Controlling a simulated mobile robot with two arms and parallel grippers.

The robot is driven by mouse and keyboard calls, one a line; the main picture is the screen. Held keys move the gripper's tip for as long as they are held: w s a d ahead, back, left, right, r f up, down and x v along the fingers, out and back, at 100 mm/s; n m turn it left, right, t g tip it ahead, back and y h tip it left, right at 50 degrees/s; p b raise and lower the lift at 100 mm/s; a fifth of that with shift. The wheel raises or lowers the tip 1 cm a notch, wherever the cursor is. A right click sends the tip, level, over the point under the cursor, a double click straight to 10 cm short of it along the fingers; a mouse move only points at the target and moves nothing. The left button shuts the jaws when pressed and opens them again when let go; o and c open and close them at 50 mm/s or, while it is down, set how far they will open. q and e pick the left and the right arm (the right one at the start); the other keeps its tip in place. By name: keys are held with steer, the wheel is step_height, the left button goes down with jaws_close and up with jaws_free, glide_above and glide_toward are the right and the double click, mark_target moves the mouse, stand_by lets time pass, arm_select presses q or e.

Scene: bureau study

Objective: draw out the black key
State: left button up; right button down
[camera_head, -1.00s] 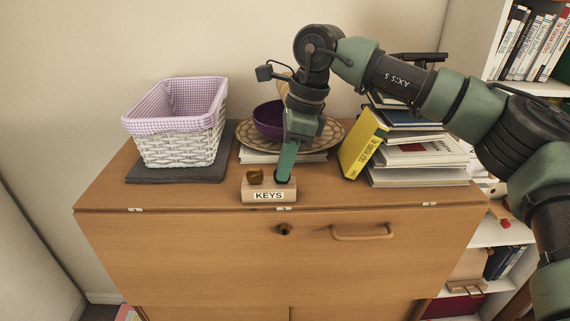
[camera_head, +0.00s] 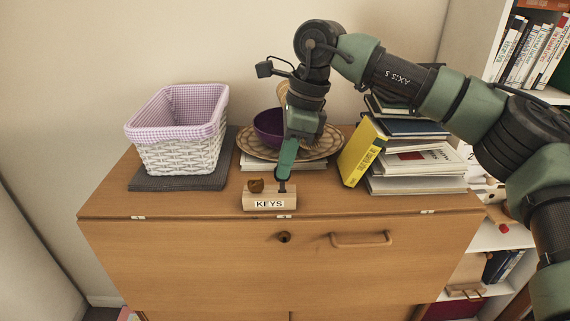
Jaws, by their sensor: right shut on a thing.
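A wooden block labelled KEYS (camera_head: 269,203) stands on the bureau top near its front edge. A brown key head (camera_head: 256,186) sticks up at the block's left side. My right gripper (camera_head: 285,171) points down just above the block's right side and is shut on the black key (camera_head: 282,187). A short dark piece of the key shows below the fingertips; the fingers hide its upper part. I cannot tell whether its lower end is still inside the block. My left gripper is not in view.
Behind the gripper are a purple bowl (camera_head: 268,127) and a woven tray (camera_head: 333,140) on books. A yellow book (camera_head: 362,152) leans on a book stack at right. A wicker basket (camera_head: 180,157) stands left. The bureau front has a keyhole (camera_head: 284,237).

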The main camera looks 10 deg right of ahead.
steer(key=shift+r+p, duration=1)
steer(key=shift+r, duration=0.65)
